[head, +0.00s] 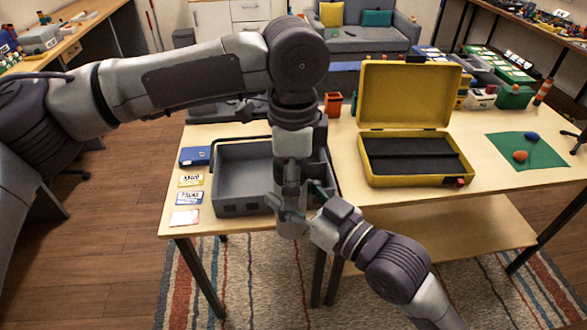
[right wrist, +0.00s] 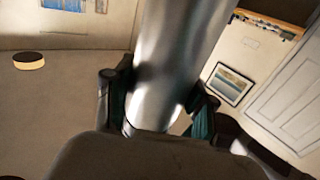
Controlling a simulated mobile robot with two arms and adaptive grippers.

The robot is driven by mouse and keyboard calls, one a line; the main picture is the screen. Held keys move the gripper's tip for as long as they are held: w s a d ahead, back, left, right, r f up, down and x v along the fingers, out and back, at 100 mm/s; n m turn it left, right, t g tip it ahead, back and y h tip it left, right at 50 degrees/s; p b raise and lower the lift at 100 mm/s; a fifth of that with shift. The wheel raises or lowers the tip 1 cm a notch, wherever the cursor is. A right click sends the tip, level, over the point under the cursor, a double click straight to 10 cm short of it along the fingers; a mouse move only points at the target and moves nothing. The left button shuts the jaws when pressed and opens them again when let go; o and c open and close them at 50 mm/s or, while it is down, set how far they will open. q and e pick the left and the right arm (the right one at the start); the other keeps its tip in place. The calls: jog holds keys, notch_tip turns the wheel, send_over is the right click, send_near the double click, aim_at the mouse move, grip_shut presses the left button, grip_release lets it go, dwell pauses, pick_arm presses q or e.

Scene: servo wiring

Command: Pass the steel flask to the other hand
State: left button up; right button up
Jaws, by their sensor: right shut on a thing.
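The steel flask (head: 291,229) is upright in front of the grey bin in the head view. My right gripper (head: 296,207) comes in from the lower right and is shut on it. In the right wrist view the flask (right wrist: 178,62) is a large shiny cylinder between the two fingers of the right gripper (right wrist: 158,112). Its near end is partly hidden by the gripper body. My left arm reaches over from the left and hangs down above the flask. The left gripper (head: 292,165) is at the flask's upper part, and its fingers are too unclear to tell their state.
The grey open bin (head: 238,198) stands on the table right behind the flask. An open yellow case (head: 408,95) stands to the right. A blue box (head: 195,156) and several cards lie left of the bin. A green mat (head: 527,150) lies far right.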

jog(key=shift+r, duration=0.1)
pick_arm(q)
jog(key=c, duration=1.4)
jog(key=shift+c, duration=0.9)
pick_arm(e)
jog(key=o, duration=1.6)
